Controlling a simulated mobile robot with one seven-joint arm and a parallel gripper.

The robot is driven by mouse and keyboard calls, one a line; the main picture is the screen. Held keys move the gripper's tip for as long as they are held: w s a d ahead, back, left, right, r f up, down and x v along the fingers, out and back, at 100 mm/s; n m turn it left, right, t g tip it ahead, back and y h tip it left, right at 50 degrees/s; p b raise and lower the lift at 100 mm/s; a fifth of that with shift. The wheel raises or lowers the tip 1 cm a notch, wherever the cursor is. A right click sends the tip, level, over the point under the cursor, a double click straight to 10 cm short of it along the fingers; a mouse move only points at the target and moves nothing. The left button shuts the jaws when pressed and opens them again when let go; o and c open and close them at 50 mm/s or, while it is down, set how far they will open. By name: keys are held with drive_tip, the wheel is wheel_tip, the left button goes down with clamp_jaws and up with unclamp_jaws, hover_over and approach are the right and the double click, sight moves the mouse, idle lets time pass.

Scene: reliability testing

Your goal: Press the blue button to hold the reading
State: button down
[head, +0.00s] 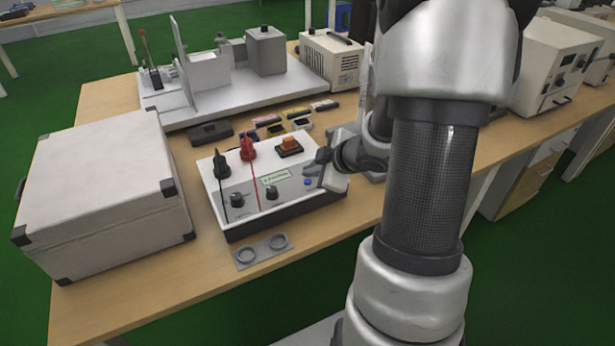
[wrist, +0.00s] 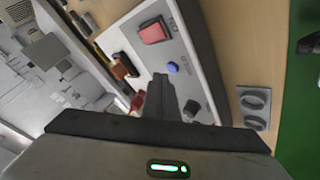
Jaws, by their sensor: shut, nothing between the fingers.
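The white test box (head: 285,202) with a dark base sits on the wooden bench. The small round blue button (head: 307,181) is on its sloped top, near the front right; it also shows in the wrist view (wrist: 173,67). My gripper (head: 313,167) is over the right part of the box, close to the button. In the wrist view its fingers (wrist: 160,78) are together and empty, with the tips just beside the blue button. I cannot tell whether they touch the panel. The button is uncovered in both views.
The panel also carries a red square button (wrist: 155,30), an orange switch (head: 289,147), black knobs (head: 237,200) and red and black plugs (head: 248,148). A grey case (head: 100,190) stands left. A plate with two rings (head: 262,251) lies in front.

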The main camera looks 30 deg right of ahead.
drive_tip(key=shift+r, duration=0.3)
wheel_tip(320, 180, up, 6)
drive_tip(key=p, duration=0.6)
idle(0.3)
